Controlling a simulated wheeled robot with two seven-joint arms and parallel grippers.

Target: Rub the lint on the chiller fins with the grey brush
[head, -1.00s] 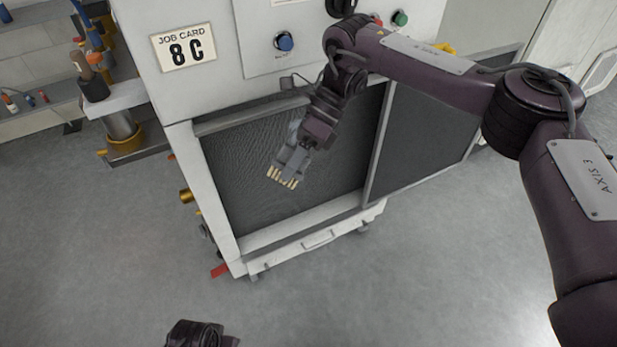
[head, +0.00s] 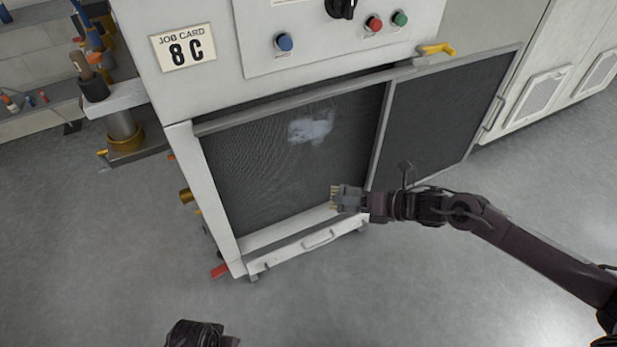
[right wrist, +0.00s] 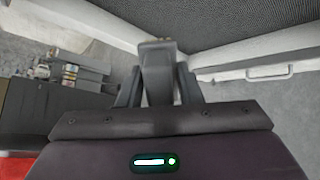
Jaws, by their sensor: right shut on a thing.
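The chiller fins (head: 260,175) are a dark, finely ridged upright panel in the white machine's lower front. A pale patch of lint (head: 311,128) shows on their upper right part in the head view. My right gripper (head: 361,199) is shut on the grey brush (head: 345,198), whose pale bristles point left. It is below and right of the lint, in front of the panel's lower right part. I cannot tell whether the bristles touch anything. In the right wrist view the brush (right wrist: 157,72) stands between the fingers.
A second dark framed panel (head: 440,115) adjoins the fins on the right. A white ledge with a handle (head: 320,238) runs below. Knobs and buttons (head: 284,42) sit above. A shelf with tools (head: 115,98) stands at left. The front floor (head: 420,290) is mostly clear.

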